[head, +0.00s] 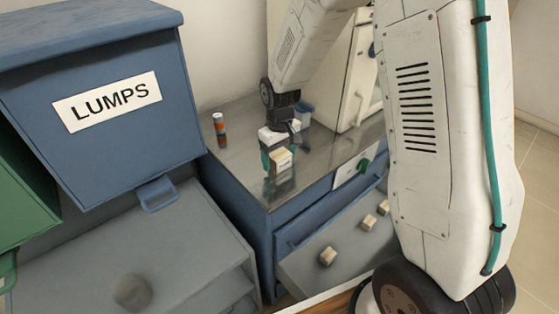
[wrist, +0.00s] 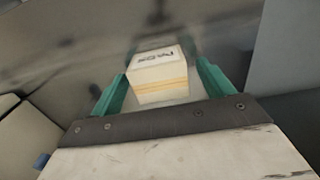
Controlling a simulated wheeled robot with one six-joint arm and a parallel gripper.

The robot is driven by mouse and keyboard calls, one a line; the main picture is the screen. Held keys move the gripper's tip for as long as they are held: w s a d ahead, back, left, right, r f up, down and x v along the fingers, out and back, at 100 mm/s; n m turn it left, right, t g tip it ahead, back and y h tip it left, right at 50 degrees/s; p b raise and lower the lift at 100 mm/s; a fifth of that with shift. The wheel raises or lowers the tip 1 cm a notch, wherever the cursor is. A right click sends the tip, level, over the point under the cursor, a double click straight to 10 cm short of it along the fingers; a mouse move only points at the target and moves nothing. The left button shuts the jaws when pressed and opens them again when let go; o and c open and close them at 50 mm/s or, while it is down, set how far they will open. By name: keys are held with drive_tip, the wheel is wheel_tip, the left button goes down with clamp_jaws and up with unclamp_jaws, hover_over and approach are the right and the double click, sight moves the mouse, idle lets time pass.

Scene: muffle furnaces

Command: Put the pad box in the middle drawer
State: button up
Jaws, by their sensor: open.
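The pad box (head: 280,157) is a small pale box on the shiny metal top (head: 230,160) of the blue cabinet. In the wrist view the pad box (wrist: 158,77) shows dark lettering on top and a yellow band on its near side. My gripper (head: 279,172) is over the top with its green fingers open. In the wrist view my gripper (wrist: 160,88) has one finger on each side of the box, with a gap visible on both sides. A drawer (head: 325,225) stands pulled out at the cabinet's front; which drawer it is I cannot tell.
Small pale blocks (head: 328,257) show at the open drawer. A blue bin marked LUMPS (head: 110,110) is at left. A white furnace (head: 360,75) stands behind.

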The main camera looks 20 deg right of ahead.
drive_tip(key=c, duration=1.1)
drive_tip(key=shift+r, duration=0.1)
drive_tip(key=shift+c, duration=0.2)
